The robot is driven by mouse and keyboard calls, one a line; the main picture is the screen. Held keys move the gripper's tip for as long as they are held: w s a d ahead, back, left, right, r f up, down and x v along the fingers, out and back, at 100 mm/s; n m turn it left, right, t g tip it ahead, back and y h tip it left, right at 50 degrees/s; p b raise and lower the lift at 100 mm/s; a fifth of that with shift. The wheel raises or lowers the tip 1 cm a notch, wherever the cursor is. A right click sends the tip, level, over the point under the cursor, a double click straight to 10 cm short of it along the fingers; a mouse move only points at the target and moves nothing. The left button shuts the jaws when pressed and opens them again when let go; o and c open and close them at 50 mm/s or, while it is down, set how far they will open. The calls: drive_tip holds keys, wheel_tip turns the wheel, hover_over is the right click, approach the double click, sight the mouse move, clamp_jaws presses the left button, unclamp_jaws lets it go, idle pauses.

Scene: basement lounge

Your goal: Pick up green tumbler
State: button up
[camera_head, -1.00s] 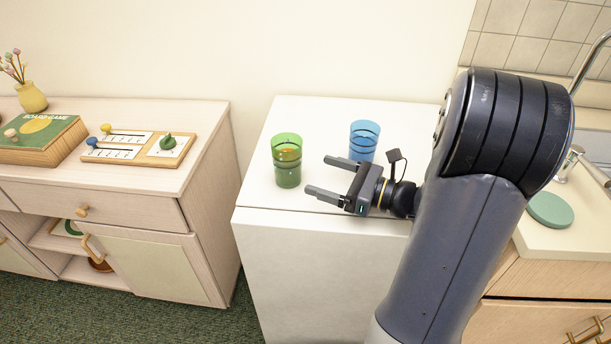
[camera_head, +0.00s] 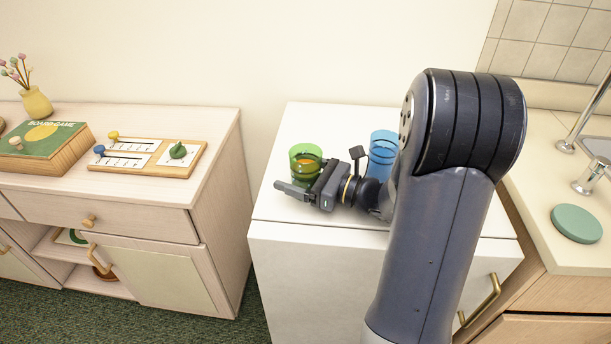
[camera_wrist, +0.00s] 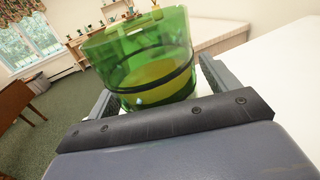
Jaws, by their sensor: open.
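The green tumbler (camera_head: 305,158) is translucent with dark bands and stands on the white cabinet top. In the wrist view the green tumbler (camera_wrist: 148,62) fills the upper middle, between the two fingers. My gripper (camera_head: 293,183) is open, level and low over the cabinet top, and it hides the tumbler's lower part in the head view. In the wrist view my gripper (camera_wrist: 150,85) has a finger on each side of the tumbler. I cannot tell whether either finger touches it.
A blue tumbler (camera_head: 382,153) stands on the white cabinet (camera_head: 300,225) just behind my wrist. A wooden sideboard (camera_head: 214,172) with a board game (camera_head: 45,140) and a slider board (camera_head: 150,155) is at left. A counter with a green disc (camera_head: 577,223) is at right.

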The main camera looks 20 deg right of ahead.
drive_tip(key=shift+c, duration=0.2)
drive_tip(key=c, duration=1.3)
drive_tip(key=shift+r, duration=0.1)
